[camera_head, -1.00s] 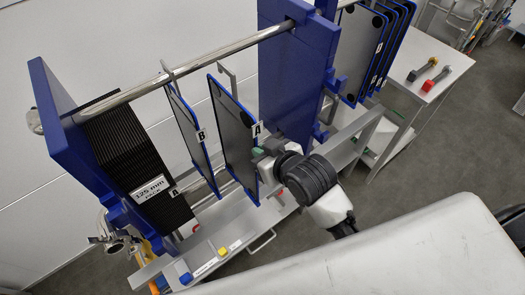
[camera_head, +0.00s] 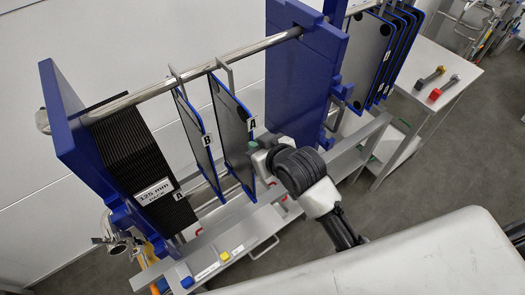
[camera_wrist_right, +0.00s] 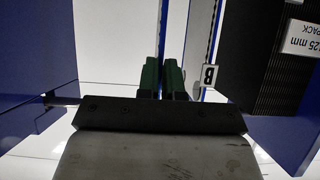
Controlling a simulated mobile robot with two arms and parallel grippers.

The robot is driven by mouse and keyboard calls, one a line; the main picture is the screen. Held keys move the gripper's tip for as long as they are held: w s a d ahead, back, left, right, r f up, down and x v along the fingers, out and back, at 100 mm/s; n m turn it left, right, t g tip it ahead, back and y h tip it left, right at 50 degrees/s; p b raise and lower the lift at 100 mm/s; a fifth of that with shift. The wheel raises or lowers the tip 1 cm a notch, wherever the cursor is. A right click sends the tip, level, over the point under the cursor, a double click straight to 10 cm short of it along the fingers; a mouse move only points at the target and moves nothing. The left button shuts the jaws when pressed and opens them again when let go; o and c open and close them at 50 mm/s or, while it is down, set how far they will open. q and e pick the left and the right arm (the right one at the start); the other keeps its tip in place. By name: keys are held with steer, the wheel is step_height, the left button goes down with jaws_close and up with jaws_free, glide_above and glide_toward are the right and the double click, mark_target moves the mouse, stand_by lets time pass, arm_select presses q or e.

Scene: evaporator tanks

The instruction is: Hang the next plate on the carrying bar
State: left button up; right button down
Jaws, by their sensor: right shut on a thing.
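My right gripper (camera_head: 254,151) is shut on the near edge of plate A (camera_head: 232,125), a dark blue-rimmed plate held upright. Its hanger (camera_head: 225,66) is at the steel carrying bar (camera_head: 246,49); I cannot tell whether it rests on it. Plate B (camera_head: 191,118) hangs on the bar just left of plate A, with a gap between them. In the right wrist view the green fingers (camera_wrist_right: 163,80) close around a thin upright edge, and the B label (camera_wrist_right: 209,75) shows to the right. My left gripper is not in view.
A black plate pack (camera_head: 133,150) marked 125 mm sits by the blue left end plate (camera_head: 72,125). A large blue plate (camera_head: 299,90) stands right of plate A. Several more plates (camera_head: 372,55) hang beyond it. A side table (camera_head: 455,75) holds two tools.

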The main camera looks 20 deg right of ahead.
mark_target(242, 135)
steer(key=w+a+f, duration=0.1)
steer(key=w+a, duration=0.1)
steer(key=w, duration=0.4)
steer(key=shift+w+a+f, duration=0.2)
steer(key=shift+w, duration=0.1)
stand_by(0.5)
steer(key=c, duration=1.2)
jaws_free()
steer(key=shift+s, duration=0.1)
steer(key=shift+f, duration=0.15)
steer(key=shift+b, duration=0.3)
steer(key=b+v, duration=0.2)
steer(key=v, duration=0.9)
